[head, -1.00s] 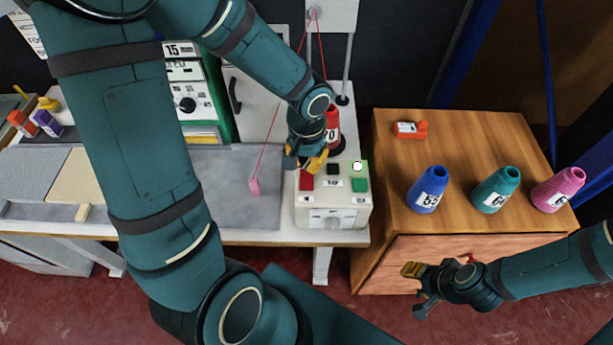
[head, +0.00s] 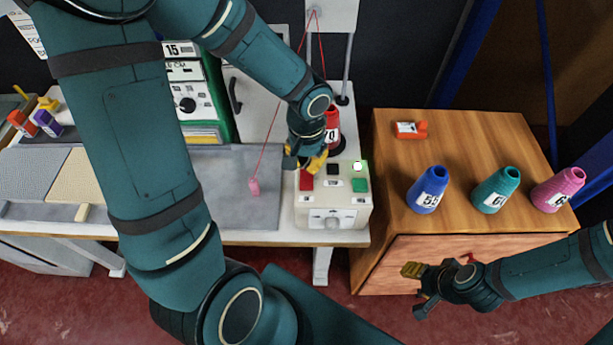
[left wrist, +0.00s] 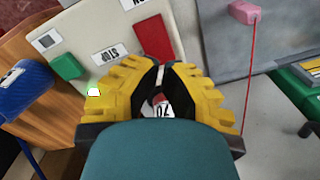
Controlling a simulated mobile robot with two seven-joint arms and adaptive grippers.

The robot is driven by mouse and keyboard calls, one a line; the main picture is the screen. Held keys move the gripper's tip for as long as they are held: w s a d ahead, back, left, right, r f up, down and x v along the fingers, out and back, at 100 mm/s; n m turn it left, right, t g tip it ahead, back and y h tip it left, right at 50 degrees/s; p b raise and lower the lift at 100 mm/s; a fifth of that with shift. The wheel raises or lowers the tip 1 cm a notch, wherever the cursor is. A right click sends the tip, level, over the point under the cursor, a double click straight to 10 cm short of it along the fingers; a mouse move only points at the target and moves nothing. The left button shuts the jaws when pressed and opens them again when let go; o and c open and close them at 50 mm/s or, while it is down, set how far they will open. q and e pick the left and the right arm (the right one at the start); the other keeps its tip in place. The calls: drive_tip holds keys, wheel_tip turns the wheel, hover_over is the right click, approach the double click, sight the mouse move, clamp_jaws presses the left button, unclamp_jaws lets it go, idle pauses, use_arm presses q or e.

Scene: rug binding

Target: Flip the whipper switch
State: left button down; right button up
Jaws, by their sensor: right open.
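The cream control box (head: 333,202) sits at the right end of the table. Its top carries a red switch (head: 306,181), a black switch (head: 333,169), a green switch (head: 360,185) and a lit lamp (head: 357,166). I cannot tell which is the whipper switch. My left gripper (head: 314,166) is above the box's back left, just behind the red switch. My right gripper (head: 416,290) is open and empty in front of the wooden cabinet.
A red yarn cone (head: 333,125) stands behind the box, close to my left gripper. A red thread runs to a pink block (head: 254,187) on the grey table plate (head: 230,205). Blue (head: 427,190), teal (head: 496,190) and pink (head: 558,190) cones stand on the cabinet (head: 462,148).

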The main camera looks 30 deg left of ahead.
sight(307, 173)
use_arm(q)
drive_tip(key=shift+f+b, duration=1.65)
drive_tip(key=shift+f, duration=0.1)
idle(0.8)
drive_tip(key=shift+r+p, duration=2.75)
drive_tip(key=shift+r, duration=0.85)
drive_tip(key=shift+f, duration=0.1)
